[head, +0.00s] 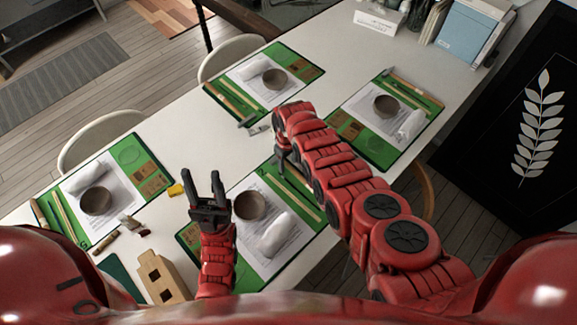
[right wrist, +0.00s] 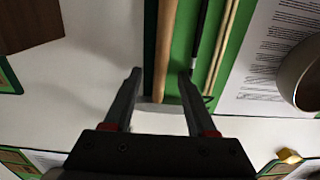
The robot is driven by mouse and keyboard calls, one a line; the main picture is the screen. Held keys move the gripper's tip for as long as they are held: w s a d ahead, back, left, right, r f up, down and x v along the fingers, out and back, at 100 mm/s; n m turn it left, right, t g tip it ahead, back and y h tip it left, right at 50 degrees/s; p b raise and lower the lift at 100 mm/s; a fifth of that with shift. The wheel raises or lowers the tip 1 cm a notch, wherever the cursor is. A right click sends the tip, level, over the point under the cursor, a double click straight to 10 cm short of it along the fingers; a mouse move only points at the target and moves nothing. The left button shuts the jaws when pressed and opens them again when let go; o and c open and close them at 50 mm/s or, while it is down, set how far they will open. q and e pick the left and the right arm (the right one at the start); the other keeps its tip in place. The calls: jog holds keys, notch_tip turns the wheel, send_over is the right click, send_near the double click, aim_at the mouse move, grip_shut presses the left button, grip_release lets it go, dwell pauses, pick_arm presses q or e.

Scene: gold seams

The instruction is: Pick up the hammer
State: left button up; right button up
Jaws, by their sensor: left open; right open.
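A wooden handle (right wrist: 164,45), which looks like the hammer's, lies along the edge of a green mat (right wrist: 182,60) in the right wrist view. In the head view my right gripper (head: 282,162) is over the near mat's upper edge, where my arm hides part of the tools. My left gripper (head: 203,182) is open and empty, fingers pointing up the picture, left of a brown bowl (head: 249,206).
The near mat also holds paper, a white roll (head: 275,235) and thin sticks (head: 300,197). Similar mats lie around the white table (head: 330,80). A wooden block (head: 160,275), brushes (head: 131,221) and a yellow piece (head: 176,190) are at left. Chairs stand along the far side.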

grip_shut()
jog(key=shift+r, duration=0.1)
dwell(0.4)
